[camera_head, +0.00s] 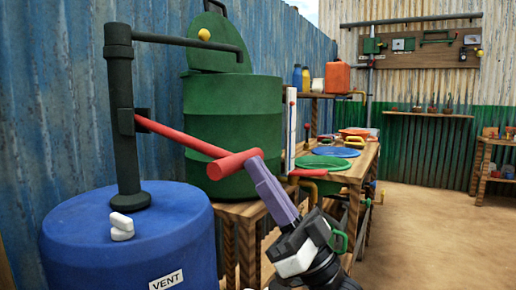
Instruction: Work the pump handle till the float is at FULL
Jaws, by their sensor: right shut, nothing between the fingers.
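The pump (124,120) is a dark upright pipe with a long spout, standing on a blue drum (70,232). Its red handle (180,138) slopes down to the right from the pipe and ends in a thick red crossbar grip (233,165). My right gripper (257,165) has purple fingers, shut and empty, with their tips at the right end of the crossbar. I cannot tell whether they touch it. A narrow white upright board (291,135), perhaps the gauge, stands behind the handle; its float and FULL mark are too small to make out. My left gripper is not in view.
A green barrel (240,115) with its lid raised stands on a wooden stand behind the handle. A wooden bench (352,172) with coloured lids runs back to the right. A white capsule-shaped piece (121,227) and a VENT label (166,281) are on the drum. The floor at right is clear.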

